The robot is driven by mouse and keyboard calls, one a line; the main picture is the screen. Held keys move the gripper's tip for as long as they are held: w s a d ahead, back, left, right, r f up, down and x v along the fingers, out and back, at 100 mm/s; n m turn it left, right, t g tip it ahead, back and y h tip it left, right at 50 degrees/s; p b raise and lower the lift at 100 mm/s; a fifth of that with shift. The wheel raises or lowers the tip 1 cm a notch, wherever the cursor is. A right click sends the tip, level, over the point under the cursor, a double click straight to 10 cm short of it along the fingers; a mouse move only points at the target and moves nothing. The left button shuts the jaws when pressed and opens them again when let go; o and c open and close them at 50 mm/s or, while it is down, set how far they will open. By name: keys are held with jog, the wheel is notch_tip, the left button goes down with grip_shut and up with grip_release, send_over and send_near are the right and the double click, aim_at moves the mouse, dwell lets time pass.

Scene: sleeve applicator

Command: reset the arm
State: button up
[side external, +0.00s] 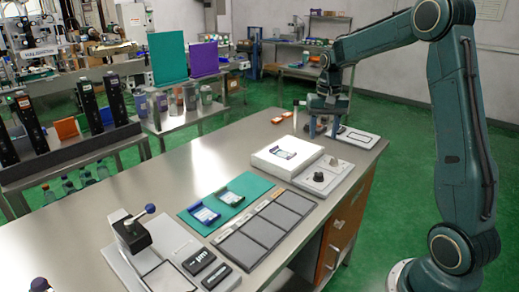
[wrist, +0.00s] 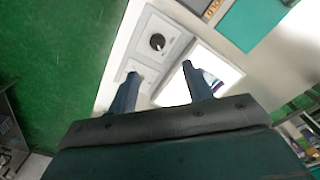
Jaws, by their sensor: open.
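My gripper (side external: 322,128) hangs above the far end of the steel table, on the end of my teal arm. In the wrist view my gripper (wrist: 158,90) shows two blue-grey fingers spread wide apart, with nothing between them. Below the fingers lie a grey panel with a black knob (wrist: 157,42) and a white lit box (wrist: 224,73). Part of the white box is hidden behind the right finger.
The white box (side external: 270,163) holds a blue-framed piece (side external: 284,153). A teal mat (side external: 249,185) carries two blue frames, beside a row of grey pads (side external: 264,231). A lever device (side external: 132,232) stands at the near left. Space above the table is mostly free.

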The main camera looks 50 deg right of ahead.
jog(key=s+a+r+n+t, duration=0.25)
jog(key=s+a+r, duration=0.25)
jog(key=s+a, duration=0.3)
jog(key=s+a+r+n+t, duration=0.1)
jog(key=s+a+r+n, duration=0.4)
jog(key=a, duration=0.6)
jog(key=s+a+f+n+t, duration=0.2)
jog(key=s+a, duration=0.2)
jog(key=s, duration=0.4)
jog(key=shift+s+f, duration=0.15)
jog(key=shift+f, duration=0.05)
